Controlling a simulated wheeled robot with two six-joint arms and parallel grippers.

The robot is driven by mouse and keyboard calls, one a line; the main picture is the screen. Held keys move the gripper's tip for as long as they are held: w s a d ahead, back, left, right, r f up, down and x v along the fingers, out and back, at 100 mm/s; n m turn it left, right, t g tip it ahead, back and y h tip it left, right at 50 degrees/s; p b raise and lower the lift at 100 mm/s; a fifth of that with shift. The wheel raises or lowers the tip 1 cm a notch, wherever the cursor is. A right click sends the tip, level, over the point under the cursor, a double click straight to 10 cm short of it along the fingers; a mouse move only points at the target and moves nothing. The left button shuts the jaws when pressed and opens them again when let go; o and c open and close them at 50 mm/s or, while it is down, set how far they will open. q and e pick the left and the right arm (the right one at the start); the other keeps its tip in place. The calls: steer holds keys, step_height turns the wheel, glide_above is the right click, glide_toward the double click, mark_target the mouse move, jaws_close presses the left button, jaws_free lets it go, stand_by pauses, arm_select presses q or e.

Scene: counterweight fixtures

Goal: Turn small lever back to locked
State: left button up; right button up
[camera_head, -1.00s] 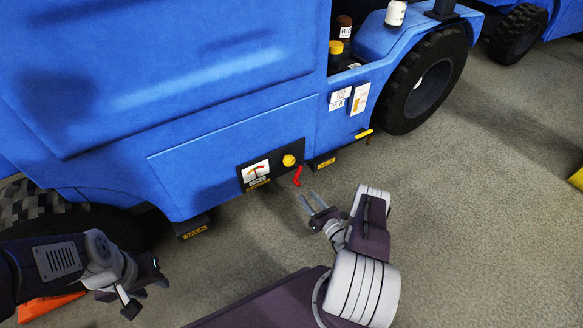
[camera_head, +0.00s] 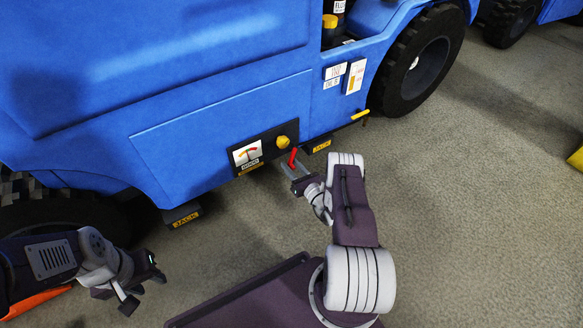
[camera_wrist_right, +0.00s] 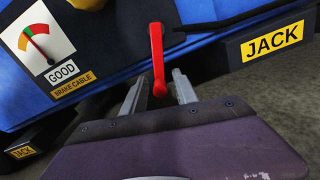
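The small red lever (camera_head: 292,157) is on the lower side of the blue vehicle, just below a yellow knob (camera_head: 282,142) and to the right of a gauge panel. In the right wrist view the lever (camera_wrist_right: 157,58) hangs nearly straight down, its lower end between the two fingers. My right gripper (camera_head: 285,170) is open at the lever; its fingers (camera_wrist_right: 157,92) stand one on each side with visible gaps. I cannot tell how deep the lever is between them. My left gripper (camera_head: 142,286) is open and empty, low at the left, away from the vehicle.
Black JACK blocks (camera_wrist_right: 272,42) flank the panel. A yellow handle (camera_head: 360,115) sticks out by the wheel (camera_head: 415,65).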

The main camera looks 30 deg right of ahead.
jaws_close()
stand_by(1.2)
